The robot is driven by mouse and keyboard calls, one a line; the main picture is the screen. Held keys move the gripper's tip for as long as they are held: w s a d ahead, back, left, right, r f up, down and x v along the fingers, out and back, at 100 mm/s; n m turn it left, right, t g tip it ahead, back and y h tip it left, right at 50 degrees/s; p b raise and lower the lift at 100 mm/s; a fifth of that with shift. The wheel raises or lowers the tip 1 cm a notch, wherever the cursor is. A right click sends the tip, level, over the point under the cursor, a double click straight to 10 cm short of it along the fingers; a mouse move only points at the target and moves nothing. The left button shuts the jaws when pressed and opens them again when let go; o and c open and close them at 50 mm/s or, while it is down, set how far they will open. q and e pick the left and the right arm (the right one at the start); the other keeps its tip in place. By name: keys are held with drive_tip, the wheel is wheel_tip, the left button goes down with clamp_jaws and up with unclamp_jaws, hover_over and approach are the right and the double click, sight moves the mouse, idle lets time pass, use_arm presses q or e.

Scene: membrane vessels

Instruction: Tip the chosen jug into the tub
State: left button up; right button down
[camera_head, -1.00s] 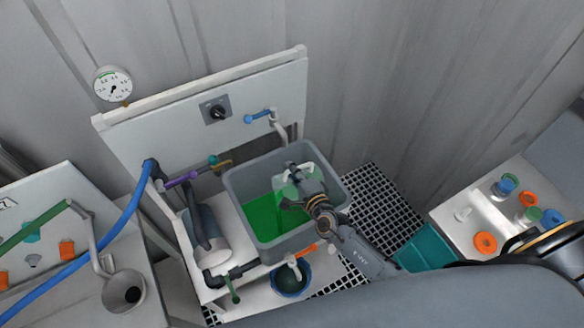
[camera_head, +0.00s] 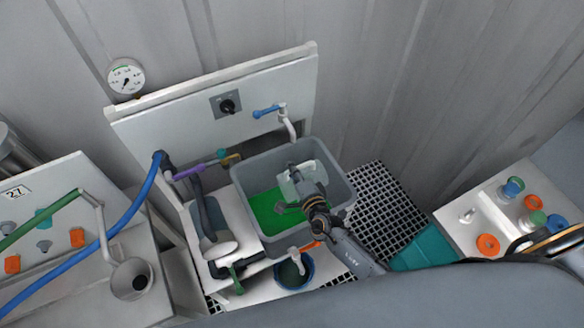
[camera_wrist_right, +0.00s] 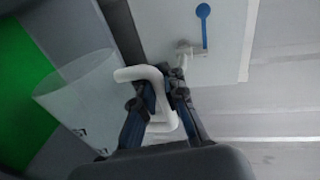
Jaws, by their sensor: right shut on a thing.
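The grey tub (camera_head: 290,243) stands on the white bench and holds bright green liquid (camera_head: 266,208). My right gripper (camera_head: 303,190) is over the tub, shut on the white handle of a translucent jug (camera_head: 310,172). In the right wrist view, the gripper (camera_wrist_right: 160,108) closes around the handle, and the jug (camera_wrist_right: 85,92) lies at a slant to its left, with green beyond it. The jug is partly hidden by my gripper in the head view. I cannot tell whether liquid is in it or leaving it. My left gripper is not in view.
A white panel with a blue-handled tap (camera_head: 268,112) stands behind the tub. A blue bucket (camera_head: 294,273) is in front, and a teal bin (camera_head: 424,249) is at right. A purple-handled valve (camera_head: 190,172) and pipes crowd the left. A black grating (camera_head: 385,210) lies right of the tub.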

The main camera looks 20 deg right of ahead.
drive_tip(key=shift+a+r, duration=0.1)
drive_tip(key=shift+a, duration=0.05)
drive_tip(key=shift+s+a+r+n+p, duration=0.1)
drive_tip(key=shift+a+n+p, duration=0.4)
drive_tip(key=shift+a+p, duration=0.25)
drive_tip(key=shift+a+n+h, duration=0.25)
drive_tip(key=shift+n+h, duration=0.05)
drive_tip(key=shift+a, duration=0.15)
drive_tip(key=shift+s+a+n+p, duration=0.1)
drive_tip(key=shift+a+n+p, duration=0.2)
drive_tip(key=shift+a+p, duration=0.15)
drive_tip(key=shift+s+a+n, duration=0.1)
drive_tip(key=shift+a+n, duration=0.4)
drive_tip(key=shift+a, duration=0.1)
idle(1.2)
